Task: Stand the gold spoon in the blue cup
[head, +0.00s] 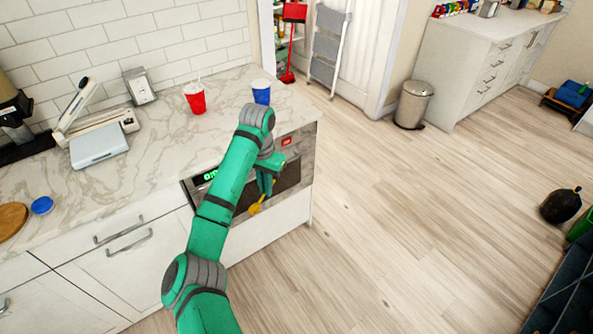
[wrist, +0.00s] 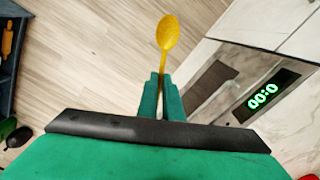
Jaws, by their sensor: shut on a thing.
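The gold spoon (wrist: 168,34) is held by its handle between the fingers of my gripper (wrist: 161,97), with its bowl pointing away from the gripper in the wrist view. In the head view my gripper (head: 265,186) hangs in front of the oven, below the counter top, and the spoon (head: 255,208) shows at its tips, bowl low. The blue cup (head: 261,92) stands upright on the marble counter near its right end, beyond my gripper and higher than it. My arm hides a little of the cup's lower part. The cup is not visible in the wrist view.
A red cup (head: 195,98) stands left of the blue cup on the counter (head: 160,150). A scale (head: 99,146), a metal box (head: 139,86) and a blue lid (head: 42,205) are farther left. The oven (head: 290,170) is under the counter.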

